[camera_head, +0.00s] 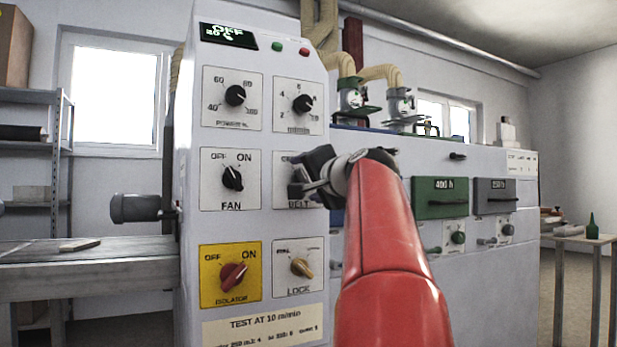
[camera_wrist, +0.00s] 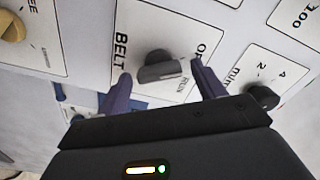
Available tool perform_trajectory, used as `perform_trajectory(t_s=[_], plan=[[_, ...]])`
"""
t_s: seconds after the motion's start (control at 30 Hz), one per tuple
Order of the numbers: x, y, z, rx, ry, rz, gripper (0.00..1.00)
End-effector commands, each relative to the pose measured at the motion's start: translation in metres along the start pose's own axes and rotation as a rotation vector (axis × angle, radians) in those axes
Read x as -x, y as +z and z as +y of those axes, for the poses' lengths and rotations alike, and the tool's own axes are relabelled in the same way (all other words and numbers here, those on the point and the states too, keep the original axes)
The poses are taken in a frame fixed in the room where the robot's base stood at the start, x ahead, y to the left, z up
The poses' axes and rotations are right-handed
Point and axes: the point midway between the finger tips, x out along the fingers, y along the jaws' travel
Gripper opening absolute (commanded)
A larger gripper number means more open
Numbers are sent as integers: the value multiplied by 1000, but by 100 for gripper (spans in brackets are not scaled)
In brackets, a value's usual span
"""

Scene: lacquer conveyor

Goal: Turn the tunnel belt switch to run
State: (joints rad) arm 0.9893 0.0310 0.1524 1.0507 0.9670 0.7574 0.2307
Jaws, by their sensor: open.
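The belt switch is a dark knob (camera_wrist: 158,68) on a white plate marked BELT (camera_wrist: 121,50). In the wrist view its grip bar points toward the side with the RUN and partly hidden second label; I cannot tell which label it is set to. My gripper (camera_wrist: 162,72) is open, one finger on each side of the knob; I cannot tell if either touches it. In the head view my gripper (camera_head: 308,180) covers the belt knob, and part of the BELT plate (camera_head: 285,160) shows around it.
On the same panel are a FAN knob (camera_head: 232,178) to the left, a red isolator switch (camera_head: 233,277), a yellow lock knob (camera_head: 301,267) below, and a dial (camera_head: 303,103) above. A green drawer (camera_head: 440,197) is to the right.

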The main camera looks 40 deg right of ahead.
Motion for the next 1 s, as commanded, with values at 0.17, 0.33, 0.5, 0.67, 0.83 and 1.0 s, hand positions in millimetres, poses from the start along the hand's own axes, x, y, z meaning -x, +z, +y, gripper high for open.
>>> perform_trajectory(t_s=[0.17,0.33,0.5,0.67,0.83,1.0], plan=[[0,0,0,0,0,0,69],[0,0,0,0,0,0,46],[0,0,0,1,0,0,24],[0,0,0,-5,1,0,24],[1,0,0,-46,1,0,24],[1,0,-1,-139,1,-1,24]])
